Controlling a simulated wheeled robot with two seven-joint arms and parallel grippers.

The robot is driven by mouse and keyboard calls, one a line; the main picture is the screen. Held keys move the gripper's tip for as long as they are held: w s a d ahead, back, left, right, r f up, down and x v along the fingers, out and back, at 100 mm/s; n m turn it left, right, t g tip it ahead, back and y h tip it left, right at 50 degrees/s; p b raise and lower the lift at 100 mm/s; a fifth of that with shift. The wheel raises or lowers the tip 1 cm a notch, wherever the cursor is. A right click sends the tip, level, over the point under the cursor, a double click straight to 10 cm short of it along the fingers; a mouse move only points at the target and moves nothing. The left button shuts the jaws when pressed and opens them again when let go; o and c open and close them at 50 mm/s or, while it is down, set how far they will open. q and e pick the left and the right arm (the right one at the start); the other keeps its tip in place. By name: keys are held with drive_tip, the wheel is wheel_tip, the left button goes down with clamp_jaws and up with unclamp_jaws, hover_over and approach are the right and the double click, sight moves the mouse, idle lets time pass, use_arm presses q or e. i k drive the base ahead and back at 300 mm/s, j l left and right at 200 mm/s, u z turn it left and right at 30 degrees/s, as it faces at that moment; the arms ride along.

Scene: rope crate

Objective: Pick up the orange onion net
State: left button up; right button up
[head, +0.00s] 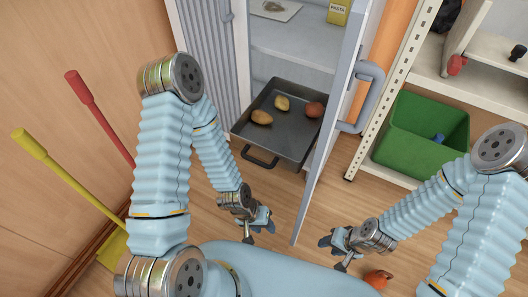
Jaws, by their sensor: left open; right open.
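An orange, rounded thing with a narrow end, probably the onion net (378,279), lies on the floor at the bottom right. It is small in view, and no mesh can be made out. My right gripper (334,250) is open and empty, above and to the left of it, apart from it. My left gripper (258,230) is open and empty over the floor, in front of the dark tray and left of the cabinet door's lower edge.
A dark tray (295,147) in the open cabinet holds two yellowish-brown lumps and a reddish one (315,110). The open door (322,160) stands between my grippers. A green crate (405,152) sits on the right shelf. Red and yellow long-handled tools (65,175) lean left.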

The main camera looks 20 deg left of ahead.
sight(376, 278)
drive_tip(key=k+l+z, duration=0.1)
drive_tip(key=l, duration=0.2)
drive_tip(key=k+l+z, duration=0.1)
drive_tip(key=l, duration=0.25)
drive_tip(key=k+l+z, duration=0.1)
drive_tip(key=l, duration=0.25)
drive_tip(key=k+l, duration=0.15)
drive_tip(key=l, duration=0.2)
drive_tip(key=u, duration=1.05)
drive_tip(key=k+l+u, duration=0.2)
drive_tip(key=l+u, duration=0.2)
drive_tip(key=k+l+u, duration=0.2)
drive_tip(key=l+u, duration=0.15)
drive_tip(key=l, duration=0.15)
drive_tip(key=k+l+u, duration=0.4)
drive_tip(key=i+j, duration=0.05)
drive_tip(key=i, duration=0.05)
